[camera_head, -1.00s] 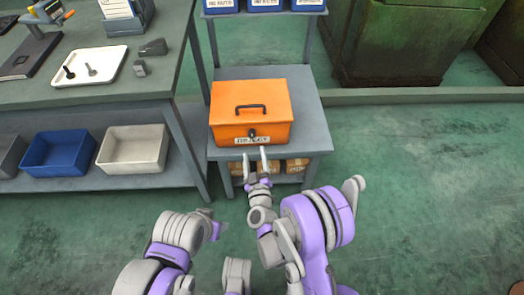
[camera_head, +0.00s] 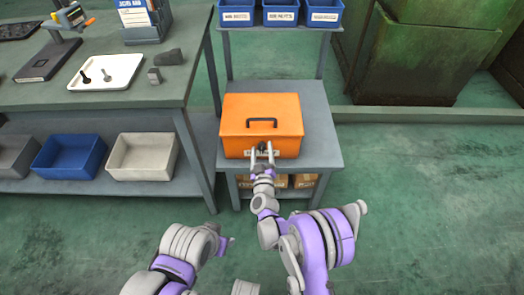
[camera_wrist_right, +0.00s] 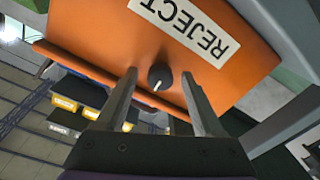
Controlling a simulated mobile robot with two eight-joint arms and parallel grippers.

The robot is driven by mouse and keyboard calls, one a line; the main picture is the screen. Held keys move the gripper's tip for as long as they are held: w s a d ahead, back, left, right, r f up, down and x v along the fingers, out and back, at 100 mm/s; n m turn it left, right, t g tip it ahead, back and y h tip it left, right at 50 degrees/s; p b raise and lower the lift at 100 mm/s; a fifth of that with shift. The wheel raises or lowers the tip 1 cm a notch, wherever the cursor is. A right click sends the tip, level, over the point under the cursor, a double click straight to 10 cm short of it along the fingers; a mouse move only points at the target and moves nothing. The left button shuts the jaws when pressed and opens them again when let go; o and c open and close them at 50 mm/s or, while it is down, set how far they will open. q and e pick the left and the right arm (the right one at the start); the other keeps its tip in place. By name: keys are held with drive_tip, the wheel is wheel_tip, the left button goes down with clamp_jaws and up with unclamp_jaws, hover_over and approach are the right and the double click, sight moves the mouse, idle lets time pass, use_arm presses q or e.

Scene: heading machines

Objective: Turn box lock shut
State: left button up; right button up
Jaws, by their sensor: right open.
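An orange box (camera_head: 290,115) with a dark handle (camera_head: 262,122) on its lid stands on a grey stand. Its front carries a white label reading REJECT (camera_wrist_right: 183,28) and a round dark lock knob (camera_wrist_right: 160,77) with a white mark. In the right wrist view everything appears upside down. My right gripper (camera_head: 261,147) is open at the box front. In the wrist view its two fingers (camera_wrist_right: 157,85) lie on either side of the knob, with gaps to it; I cannot tell whether they reach its depth. My left arm (camera_head: 185,255) shows at the bottom; its gripper fingers cannot be made out.
The grey stand (camera_head: 323,150) has blue bins (camera_head: 281,14) on its upper shelf and cardboard boxes (camera_head: 304,181) below. A workbench (camera_head: 120,98) at left holds a white tray (camera_head: 128,72). Large green containers (camera_head: 425,60) stand behind right. The floor at right is clear.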

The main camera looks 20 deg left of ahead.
clamp_jaws()
idle(0.3)
idle(0.3)
drive_tip(key=m+b, duration=0.1)
drive_tip(key=m, duration=0.2)
drive_tip(key=shift+m+b, duration=0.4)
drive_tip(key=m+b, duration=0.1)
drive_tip(key=m, duration=0.3)
drive_tip(key=shift+m, duration=0.4)
drive_tip(key=m+b, duration=0.1)
drive_tip(key=m, duration=0.3)
drive_tip(key=shift+m, duration=0.3)
drive_tip(key=m+b, duration=0.1)
drive_tip(key=m, duration=0.4)
drive_tip(key=shift+h, duration=0.3)
